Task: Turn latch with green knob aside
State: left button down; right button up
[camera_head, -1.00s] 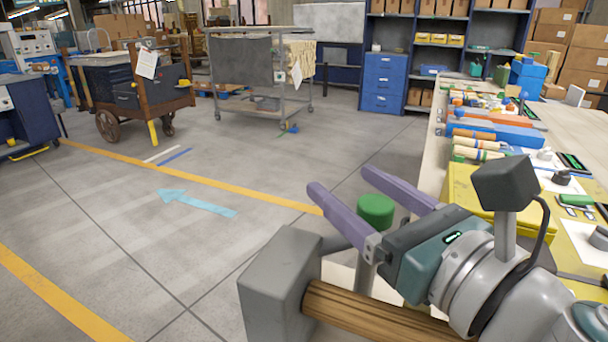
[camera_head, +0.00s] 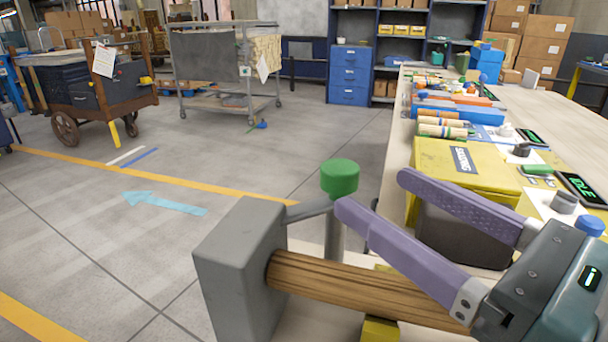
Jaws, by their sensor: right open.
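The green knob (camera_head: 340,177) tops a grey upright post in the middle of the head view. A grey latch arm (camera_head: 309,211) runs from the post toward a large grey block (camera_head: 240,268). A brown wooden bar (camera_head: 375,292) extends right from the block, in front of the post. My right gripper (camera_head: 374,190) is open and empty, with two purple fingers pointing up-left. The knob stands just left of the fingertips, outside the gap between them. The near fingertip overlaps the post in the picture; I cannot tell whether they touch. My left gripper is not in view.
The bench (camera_head: 540,105) on the right carries a yellow case (camera_head: 465,165), rolled wooden pieces, a blue tray (camera_head: 457,112) and small devices. The floor on the left is clear up to a cart (camera_head: 100,95) and a rack (camera_head: 225,70).

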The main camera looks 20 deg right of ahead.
jog(key=shift+c, duration=0.4)
